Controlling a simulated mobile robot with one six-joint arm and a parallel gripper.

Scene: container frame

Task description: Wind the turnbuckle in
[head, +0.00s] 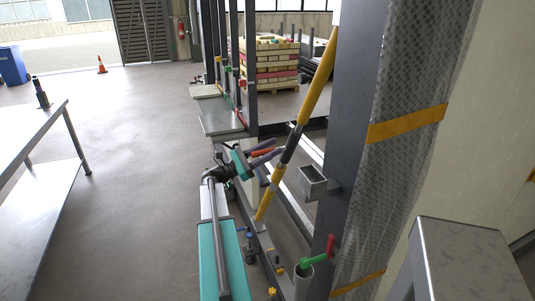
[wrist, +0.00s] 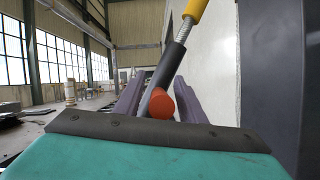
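The turnbuckle is a long slanted rod with yellow ends (head: 318,82) and a dark middle body (head: 291,145). It runs from upper right to lower left beside a dark upright post. In the wrist view its dark body (wrist: 171,62) shows below a threaded rod and a yellow end. A red-orange handle (wrist: 161,104) sticks out from the body towards the wrist camera; it also shows in the head view (head: 262,153). My gripper (head: 277,147) is at the handle, its two grey fingers apart on either side of it. I cannot tell whether either finger touches it.
The dark post (head: 350,110) stands close on the right, with a small open metal box (head: 313,183) on it. A green and red handle (head: 318,259) sits lower down. A metal table (head: 30,125) stands at the left; the floor between is clear.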

